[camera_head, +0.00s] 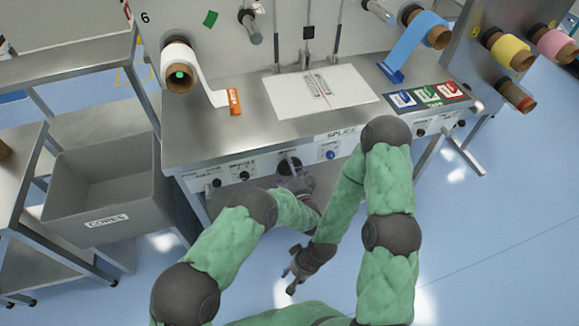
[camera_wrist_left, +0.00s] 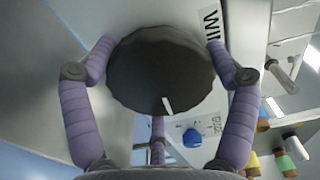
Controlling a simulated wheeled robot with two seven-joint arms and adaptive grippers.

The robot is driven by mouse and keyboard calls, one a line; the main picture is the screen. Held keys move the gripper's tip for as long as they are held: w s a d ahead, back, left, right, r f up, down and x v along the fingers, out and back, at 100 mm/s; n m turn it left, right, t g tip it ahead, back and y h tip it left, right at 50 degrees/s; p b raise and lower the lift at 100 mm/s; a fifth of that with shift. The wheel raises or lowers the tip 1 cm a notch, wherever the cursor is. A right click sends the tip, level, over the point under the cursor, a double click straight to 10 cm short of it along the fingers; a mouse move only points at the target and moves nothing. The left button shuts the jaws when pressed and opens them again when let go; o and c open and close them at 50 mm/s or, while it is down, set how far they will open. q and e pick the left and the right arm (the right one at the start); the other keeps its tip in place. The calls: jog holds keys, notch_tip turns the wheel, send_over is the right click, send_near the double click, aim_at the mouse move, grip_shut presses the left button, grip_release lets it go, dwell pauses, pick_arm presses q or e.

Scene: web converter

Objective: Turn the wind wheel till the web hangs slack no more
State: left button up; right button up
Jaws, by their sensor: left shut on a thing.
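The wind wheel (camera_wrist_left: 155,70) is a dark, faceted round knob with a short white mark near its lower edge in the left wrist view. Part of a "WIN" label (camera_wrist_left: 211,20) shows beside it. My left gripper (camera_wrist_left: 161,48) is shut on the wheel, its purple fingers on opposite sides. In the head view this gripper (camera_head: 289,168) is at the bench's front panel, and the wheel is mostly hidden. A white web (camera_head: 206,82) runs from a roll (camera_head: 177,60) to the bench top. My right gripper (camera_head: 292,279) hangs low over the floor, away from the bench; its fingers are unclear.
The steel bench (camera_head: 205,138) has a front panel with a blue knob (camera_head: 330,154) right of my left gripper. A blue web (camera_head: 409,46) hangs at the right. A grey bin (camera_head: 105,190) stands left. Floor at lower right (camera_head: 500,260) is clear.

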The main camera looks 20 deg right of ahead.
pick_arm(q)
jog(key=shift+w+d+r+m, duration=0.15)
jog(key=shift+r+m, duration=0.15)
jog(key=shift+r, duration=0.05)
dwell(0.3)
jog(key=o, duration=0.9)
jog(key=shift+o, duration=0.2)
jog(key=shift+f, duration=0.2)
